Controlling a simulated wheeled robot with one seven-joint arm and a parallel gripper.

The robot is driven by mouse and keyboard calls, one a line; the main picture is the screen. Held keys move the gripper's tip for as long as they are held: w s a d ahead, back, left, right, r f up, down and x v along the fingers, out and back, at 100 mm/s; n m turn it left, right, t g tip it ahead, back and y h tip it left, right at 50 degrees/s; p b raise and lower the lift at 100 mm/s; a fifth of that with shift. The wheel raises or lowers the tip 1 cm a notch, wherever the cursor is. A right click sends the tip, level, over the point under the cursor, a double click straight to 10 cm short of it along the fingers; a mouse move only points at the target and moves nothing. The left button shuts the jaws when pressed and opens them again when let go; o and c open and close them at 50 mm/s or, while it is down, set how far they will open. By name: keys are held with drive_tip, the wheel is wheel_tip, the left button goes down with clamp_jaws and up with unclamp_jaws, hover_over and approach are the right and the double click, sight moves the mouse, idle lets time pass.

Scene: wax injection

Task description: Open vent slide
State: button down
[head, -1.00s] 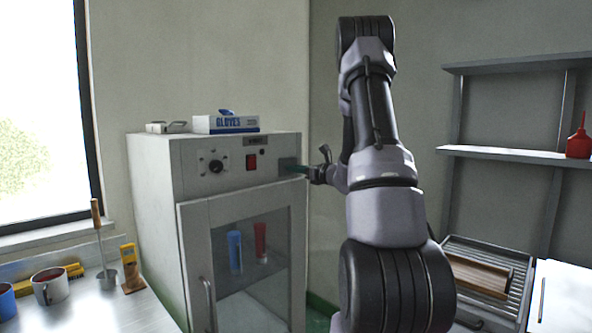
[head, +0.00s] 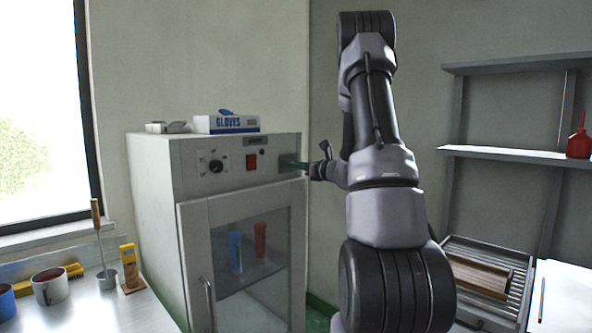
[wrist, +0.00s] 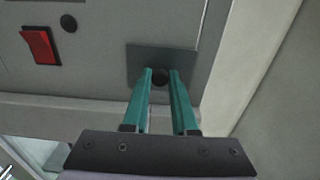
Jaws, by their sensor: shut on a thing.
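The vent slide (wrist: 135,62) is a dark grey plate with a round black knob (wrist: 160,77) on the upper right front of the white cabinet (head: 225,168). In the head view the slide (head: 285,161) shows small beside my fingertips. My gripper (wrist: 161,75) has two teal fingers, one on each side of the knob, and is shut on it. My gripper also shows in the head view (head: 297,163), reaching in from the right. The fingers hide part of the plate, and any opening behind it is not visible.
A red switch (wrist: 41,46) and a black dial (head: 216,166) are left of the slide. The glass door (head: 240,255) below is shut. A glove box (head: 226,124) sits on top. A wall stands right of the cabinet.

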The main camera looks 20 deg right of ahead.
wheel_tip(320, 180, up, 5)
drive_tip(key=shift+r, duration=0.15)
drive_tip(key=c, duration=0.7)
unclamp_jaws()
drive_tip(key=shift+r, duration=0.1)
drive_tip(key=shift+s+d, duration=0.15)
drive_tip(key=shift+s, duration=0.2)
drive_tip(key=v, duration=1)
